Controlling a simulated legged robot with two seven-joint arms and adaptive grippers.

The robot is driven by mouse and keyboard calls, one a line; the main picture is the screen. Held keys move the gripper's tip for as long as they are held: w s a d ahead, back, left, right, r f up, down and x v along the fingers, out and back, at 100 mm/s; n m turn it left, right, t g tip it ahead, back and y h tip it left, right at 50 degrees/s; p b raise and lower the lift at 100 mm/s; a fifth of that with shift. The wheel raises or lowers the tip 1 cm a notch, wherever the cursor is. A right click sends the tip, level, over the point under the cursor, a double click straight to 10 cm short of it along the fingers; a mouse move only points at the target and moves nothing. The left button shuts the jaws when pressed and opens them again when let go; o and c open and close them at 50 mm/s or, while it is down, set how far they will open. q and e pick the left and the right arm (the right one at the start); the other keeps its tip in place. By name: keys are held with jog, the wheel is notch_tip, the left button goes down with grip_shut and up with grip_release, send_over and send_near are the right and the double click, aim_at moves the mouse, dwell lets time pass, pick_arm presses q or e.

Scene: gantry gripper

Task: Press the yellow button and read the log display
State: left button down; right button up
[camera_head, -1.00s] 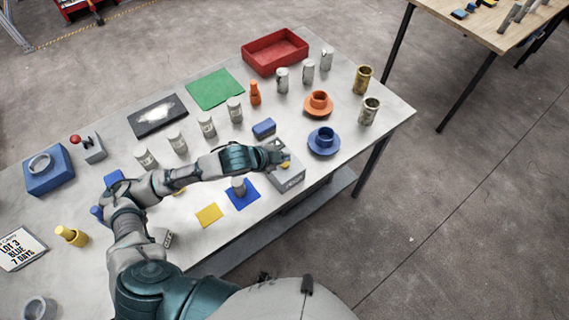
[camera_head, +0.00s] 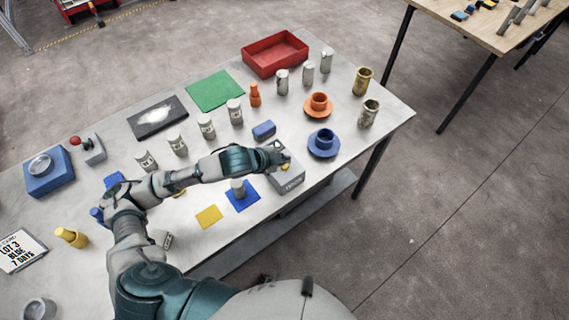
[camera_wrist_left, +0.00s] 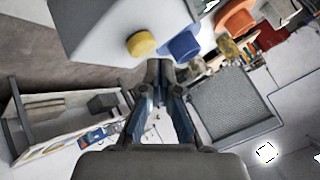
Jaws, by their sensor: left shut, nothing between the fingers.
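A grey box (camera_head: 290,181) with dark lettering on its front stands near the table's front edge. Its yellow button (camera_wrist_left: 141,44) shows clearly on one face in the left wrist view, and partly beside my gripper in the head view (camera_head: 286,167). My left gripper (camera_head: 281,156) is at the box, close to the button. In the wrist view its fingertips (camera_wrist_left: 160,66) are together, empty, and appear just beside the button; I cannot tell whether they touch the box. The lettering is too small to read. My right gripper is not in view.
A blue cup on a saucer (camera_head: 323,144) stands right of the box, and a blue block (camera_head: 264,130) behind it. A can (camera_head: 238,187) on a blue mat (camera_head: 243,200) is to its left. Several more cans and a red tray (camera_head: 276,68) stand farther back.

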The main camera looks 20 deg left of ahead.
pick_arm(q)
jog(key=shift+f, duration=0.15)
jog(key=shift+f, duration=0.15)
dwell(0.4)
jog(key=shift+f, duration=0.6)
dwell(0.7)
jog(key=shift+p, duration=0.3)
jog(key=shift+r+p, duration=0.95)
jog(key=shift+p, duration=0.2)
jog(key=shift+r, duration=0.1)
